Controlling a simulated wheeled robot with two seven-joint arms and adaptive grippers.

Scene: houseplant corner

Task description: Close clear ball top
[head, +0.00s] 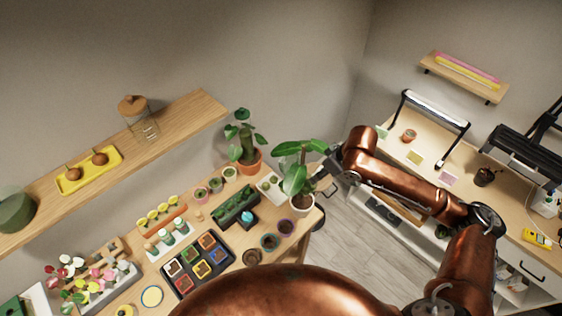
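I cannot clearly make out a clear ball. My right gripper (326,181) is at the right end of the plant table, close beside that plant's leaves. Its fingers are small and partly hidden, so I cannot tell whether they are open or touching anything. My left gripper is out of view.
The plant table (215,287) is crowded with a dark tray of colored pots (200,262), small pots and a plant in an orange pot (246,162). A wall shelf (180,122) holds a glass jar (140,118). Bare floor (370,235) separates the table from the desk (455,160).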

